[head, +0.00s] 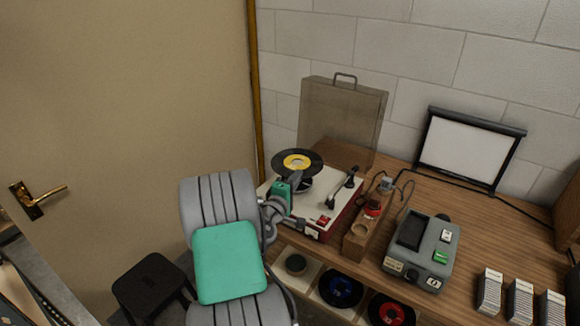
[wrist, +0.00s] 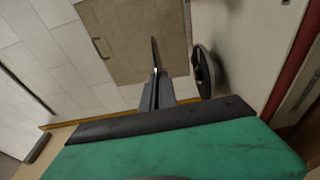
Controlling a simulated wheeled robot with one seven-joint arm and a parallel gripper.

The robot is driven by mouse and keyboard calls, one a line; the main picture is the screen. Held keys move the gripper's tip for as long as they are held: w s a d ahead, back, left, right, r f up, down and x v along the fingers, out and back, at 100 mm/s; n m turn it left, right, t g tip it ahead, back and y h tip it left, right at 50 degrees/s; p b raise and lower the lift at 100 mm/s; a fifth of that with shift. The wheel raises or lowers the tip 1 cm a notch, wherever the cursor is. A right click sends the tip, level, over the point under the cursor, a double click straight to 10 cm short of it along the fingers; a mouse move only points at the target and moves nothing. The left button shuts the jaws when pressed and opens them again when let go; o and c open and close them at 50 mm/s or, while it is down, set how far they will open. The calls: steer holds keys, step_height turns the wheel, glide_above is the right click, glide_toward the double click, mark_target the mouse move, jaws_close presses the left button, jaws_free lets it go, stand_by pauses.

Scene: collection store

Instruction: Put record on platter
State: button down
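A black record (head: 312,160) with a yellow label is held roughly level above the record player (head: 330,207). My gripper (head: 296,178) is shut on the record's near edge. In the wrist view the record (wrist: 155,52) shows edge-on, between the tips of my gripper (wrist: 156,80). The platter (head: 305,187) lies below the record, partly hidden by it and by my gripper. In the wrist view the platter (wrist: 204,72) is apart from the record, with a gap between them. The tonearm (head: 343,188) is at the right of the deck, clear of the record.
The player's raised lid (head: 343,118) stands behind it. A wooden block (head: 362,233) with a red item and a grey device (head: 421,250) are to the right on the wooden table (head: 480,225). More records (head: 341,287) lie below the front edge. A black stool (head: 153,283) stands at left.

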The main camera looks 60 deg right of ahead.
steer(key=shift+w+a+f+b, duration=0.1)
steer(key=shift+f+b, duration=2.25)
steer(key=shift+f, duration=0.5)
steer(key=shift+a, duration=0.15)
steer(key=shift+f+b, duration=0.15)
steer(key=shift+b, duration=0.2)
